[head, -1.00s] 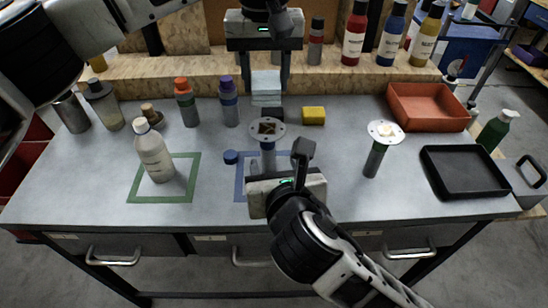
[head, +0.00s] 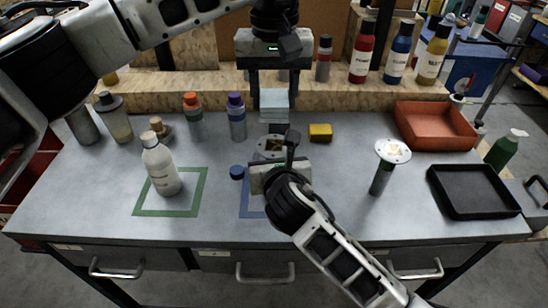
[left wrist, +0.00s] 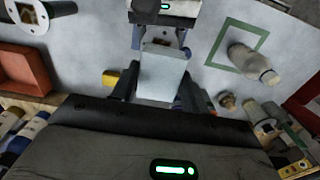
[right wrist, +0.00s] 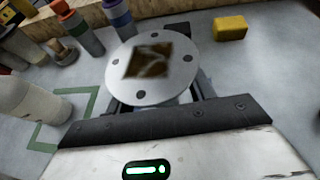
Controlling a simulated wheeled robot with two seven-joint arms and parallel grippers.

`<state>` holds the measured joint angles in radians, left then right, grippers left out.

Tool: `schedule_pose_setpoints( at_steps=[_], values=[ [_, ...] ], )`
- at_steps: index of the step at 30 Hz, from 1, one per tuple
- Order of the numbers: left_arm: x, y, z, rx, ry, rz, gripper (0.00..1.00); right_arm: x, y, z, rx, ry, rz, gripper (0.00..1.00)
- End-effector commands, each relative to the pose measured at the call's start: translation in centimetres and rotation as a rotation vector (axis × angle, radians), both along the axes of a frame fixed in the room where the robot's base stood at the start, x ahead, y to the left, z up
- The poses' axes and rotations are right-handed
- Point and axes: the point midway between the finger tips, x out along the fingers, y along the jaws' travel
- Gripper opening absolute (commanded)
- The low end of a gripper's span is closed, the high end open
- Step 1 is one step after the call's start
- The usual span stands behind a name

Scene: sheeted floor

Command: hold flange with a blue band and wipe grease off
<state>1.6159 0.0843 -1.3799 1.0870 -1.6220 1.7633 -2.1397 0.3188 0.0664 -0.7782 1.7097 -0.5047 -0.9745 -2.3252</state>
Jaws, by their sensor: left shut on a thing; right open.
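The flange (head: 272,146) stands by the blue square outline (head: 246,200). Its pale disc top (right wrist: 118,82) has bolt holes and a brown grease patch (right wrist: 150,62) in the right wrist view. Its stem and band are hidden behind my right gripper (head: 281,170). That gripper is open, with its jaws low beside the stem under the disc. My left gripper (head: 273,85) is shut on a pale blue folded cloth (head: 274,101), held behind the flange. The cloth also shows between its fingers in the left wrist view (left wrist: 163,75).
A second flange (head: 392,151) stands to the right. Beyond are a black tray (head: 473,192) and red bin (head: 436,127). A yellow sponge (head: 320,132) lies behind. A white bottle (head: 160,166) stands in the green square (head: 187,207); more bottles line the back left.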

Motion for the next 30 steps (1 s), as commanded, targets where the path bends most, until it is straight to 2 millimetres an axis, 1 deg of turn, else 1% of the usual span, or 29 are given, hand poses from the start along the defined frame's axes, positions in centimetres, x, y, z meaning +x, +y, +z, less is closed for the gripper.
schedule_pose_setpoints(
  at_steps=[3, 4, 5, 6, 8, 9, 25, 30],
  values=[
    [0.0, 0.0, 0.0, 0.0, 0.0, 0.0, 0.27, 0.0, 0.0, 0.0, 0.001, 0.0, 0.0, 0.54],
    [0.0, 0.0, 0.0, 0.0, 0.0, 0.0, 0.27, 0.0, 0.0, 0.0, 0.001, 0.0, 0.0, 0.48],
    [0.0, 0.0, 0.0, 0.0, 0.0, 0.0, 0.27, 0.0, 0.0, 0.0, 0.001, 0.0, 0.0, 0.4],
    [0.0, 0.0, 0.0, 0.0, 0.0, 0.0, 0.27, 0.0, 0.0, 0.0, 0.001, 0.0, 0.0, 0.29],
    [0.0, 0.0, 0.0, 0.0, 0.0, 0.0, 0.27, 0.0, 0.0, 0.0, 0.001, 0.0, 0.0, 0.12],
    [0.0, 0.0, 0.0, 0.0, 0.0, 0.0, 0.27, 0.0, 0.0, 0.0, 0.001, 0.0, 0.0, 0.01],
    [0.0, 0.0, 0.0, 0.0, -0.001, 0.0, 0.27, -0.1, 0.0, 0.0, 0.001, 0.001, 0.0, 0.0],
    [0.2, 1.5, 0.2, 0.004, -0.006, 0.002, 0.27, -0.1, 0.0, 0.0, 0.001, 0.001, 0.0, 0.0]
  ],
)
